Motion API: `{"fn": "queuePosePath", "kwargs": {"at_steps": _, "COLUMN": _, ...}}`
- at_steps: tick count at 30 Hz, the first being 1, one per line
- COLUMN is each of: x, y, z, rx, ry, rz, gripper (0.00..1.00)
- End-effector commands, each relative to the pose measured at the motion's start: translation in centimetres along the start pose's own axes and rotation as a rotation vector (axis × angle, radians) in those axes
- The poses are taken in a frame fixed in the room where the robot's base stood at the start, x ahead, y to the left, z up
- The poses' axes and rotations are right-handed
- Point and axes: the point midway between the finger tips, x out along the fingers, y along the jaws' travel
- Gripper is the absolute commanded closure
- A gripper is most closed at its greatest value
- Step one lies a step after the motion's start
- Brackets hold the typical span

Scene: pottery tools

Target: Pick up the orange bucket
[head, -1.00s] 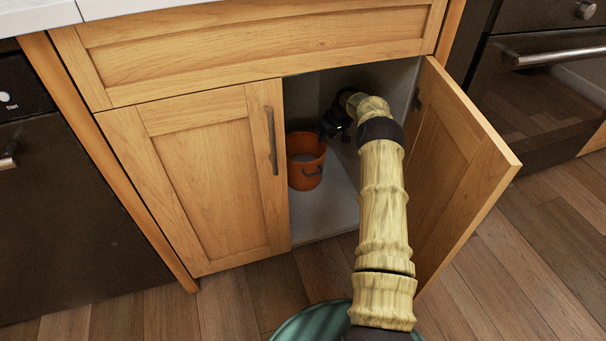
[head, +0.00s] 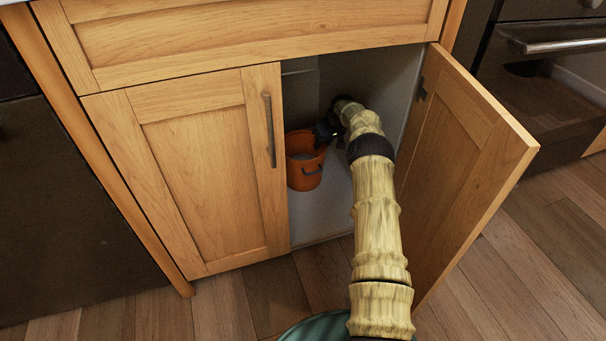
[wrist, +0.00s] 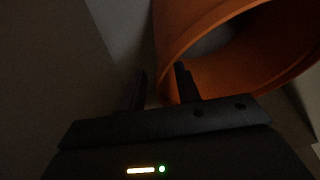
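My gripper (head: 321,138) is at the bucket's upper right rim, partly dark against the cabinet interior. In the wrist view, the bucket (wrist: 225,75) fills the upper right. My gripper (wrist: 160,85) is open there, its two dark fingers apart. The near rim and wall of the bucket show between the fingers, with the right finger over the bucket's mouth and the left finger outside. Contact with the wall cannot be told.
The left cabinet door (head: 205,165) is closed beside the bucket. The right door (head: 470,160) stands open, close to my arm. The cabinet floor (head: 322,215) is bare in front of the bucket. An oven (head: 545,75) stands at the right.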

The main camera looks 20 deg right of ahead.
Motion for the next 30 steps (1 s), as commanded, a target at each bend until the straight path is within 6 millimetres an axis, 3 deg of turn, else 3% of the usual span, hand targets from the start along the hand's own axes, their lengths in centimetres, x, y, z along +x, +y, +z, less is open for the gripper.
{"fn": "queuePosePath", "kwargs": {"at_steps": 17, "x": 0.24, "y": 0.03, "z": -0.04, "rx": 0.0, "ry": 0.0, "rz": 0.0, "gripper": 0.67}}
{"fn": "queuePosePath", "kwargs": {"at_steps": 18, "x": 0.24, "y": 0.03, "z": -0.04, "rx": 0.0, "ry": 0.0, "rz": 0.0, "gripper": 0.69}}
{"fn": "queuePosePath", "kwargs": {"at_steps": 23, "x": 0.24, "y": 0.04, "z": -0.03, "rx": 0.0, "ry": 0.0, "rz": 0.001, "gripper": 1.0}}
{"fn": "queuePosePath", "kwargs": {"at_steps": 30, "x": 0.23, "y": 0.06, "z": -0.03, "rx": 0.0, "ry": 0.0, "rz": 0.001, "gripper": 1.0}}
